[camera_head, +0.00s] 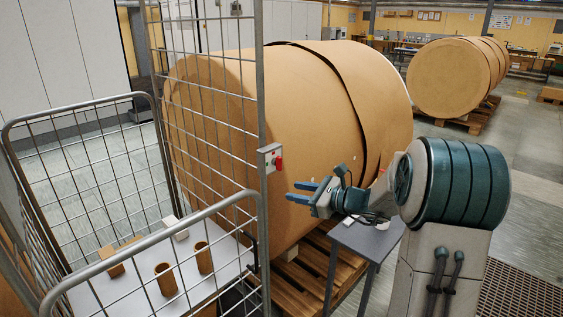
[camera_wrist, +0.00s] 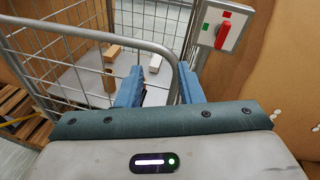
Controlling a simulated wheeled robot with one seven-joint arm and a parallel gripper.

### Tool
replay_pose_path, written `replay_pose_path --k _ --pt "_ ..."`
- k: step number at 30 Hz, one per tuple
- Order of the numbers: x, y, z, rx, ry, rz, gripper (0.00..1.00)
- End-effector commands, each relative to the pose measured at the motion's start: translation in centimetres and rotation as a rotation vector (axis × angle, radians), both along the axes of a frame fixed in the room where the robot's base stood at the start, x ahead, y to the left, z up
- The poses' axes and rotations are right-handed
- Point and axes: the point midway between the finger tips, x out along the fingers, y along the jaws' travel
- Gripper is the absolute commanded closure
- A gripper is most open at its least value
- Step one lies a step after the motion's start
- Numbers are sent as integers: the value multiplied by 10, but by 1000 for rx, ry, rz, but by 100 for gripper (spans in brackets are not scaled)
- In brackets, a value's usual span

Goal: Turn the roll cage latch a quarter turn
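The roll cage (camera_head: 262,100) stands at left, made of grey wire mesh and tube. Its latch (camera_head: 270,158) is a small grey-white plate on the upright post, with a red handle (camera_head: 279,163). In the wrist view my gripper (camera_wrist: 160,76) points left of the latch.
A large brown paper roll (camera_head: 330,110) on a wooden pallet (camera_head: 300,270) stands close behind the latch and gripper. A small grey table (camera_head: 368,238) is below my wrist. The cage's white shelf (camera_head: 110,292) holds cardboard tubes and small boxes. Another roll (camera_head: 450,75) is farther back.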

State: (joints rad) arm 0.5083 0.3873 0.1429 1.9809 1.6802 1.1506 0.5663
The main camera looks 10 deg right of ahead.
Motion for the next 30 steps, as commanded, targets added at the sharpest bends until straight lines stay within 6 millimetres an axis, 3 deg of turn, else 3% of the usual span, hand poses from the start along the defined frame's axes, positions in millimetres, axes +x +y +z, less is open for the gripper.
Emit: replay_pose_path --k 3,6,10,30 --pt "27 -37 2 159 12 -126 66" --pt "39 -55 4 236 12 -185 66" --pt "47 -61 4 274 11 -213 66" --pt "143 10 5 272 11 -211 66"
